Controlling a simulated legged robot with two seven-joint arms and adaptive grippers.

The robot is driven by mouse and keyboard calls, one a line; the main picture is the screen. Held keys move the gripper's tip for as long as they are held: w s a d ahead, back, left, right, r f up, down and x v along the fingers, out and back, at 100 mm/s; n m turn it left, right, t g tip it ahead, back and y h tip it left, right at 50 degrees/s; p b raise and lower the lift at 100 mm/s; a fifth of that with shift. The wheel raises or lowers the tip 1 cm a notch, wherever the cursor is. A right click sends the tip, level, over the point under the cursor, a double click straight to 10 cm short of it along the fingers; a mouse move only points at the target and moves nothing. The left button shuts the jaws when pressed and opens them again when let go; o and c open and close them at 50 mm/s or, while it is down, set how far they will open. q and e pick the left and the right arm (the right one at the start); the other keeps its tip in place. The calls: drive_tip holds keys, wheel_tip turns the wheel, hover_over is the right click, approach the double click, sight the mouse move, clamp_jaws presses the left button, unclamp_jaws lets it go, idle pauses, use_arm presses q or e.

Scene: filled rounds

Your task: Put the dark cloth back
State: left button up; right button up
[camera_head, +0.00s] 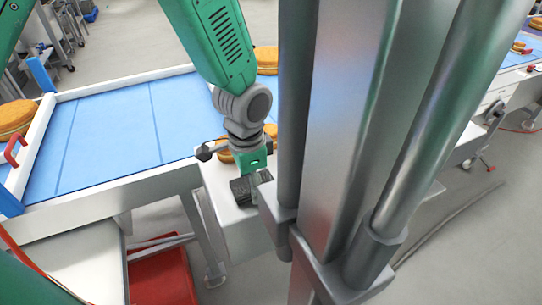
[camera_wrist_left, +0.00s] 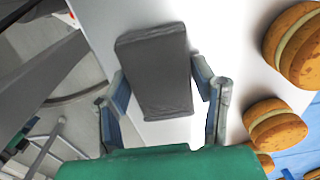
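The dark cloth (camera_wrist_left: 153,70) is a dark grey folded pad lying on a white surface. In the head view it shows as a small dark patch (camera_head: 242,190) below my left gripper (camera_head: 247,178). In the left wrist view my left gripper (camera_wrist_left: 162,82) is open, with one finger on each side of the cloth. A narrow gap shows at the right finger; contact at the left finger cannot be told. My right gripper is not in view.
Filled rounds (camera_wrist_left: 275,125) lie close to the right finger in the wrist view. A blue conveyor belt (camera_head: 110,130) with white rails runs at left. Large grey metal columns cover the middle of the head view. A red crate (camera_head: 162,275) stands below.

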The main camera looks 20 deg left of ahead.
use_arm(q)
drive_tip(key=shift+o, duration=1.1)
wheel_tip(320, 180, up, 13)
drive_tip(key=shift+s+p, duration=0.15)
drive_tip(key=shift+p, duration=0.2)
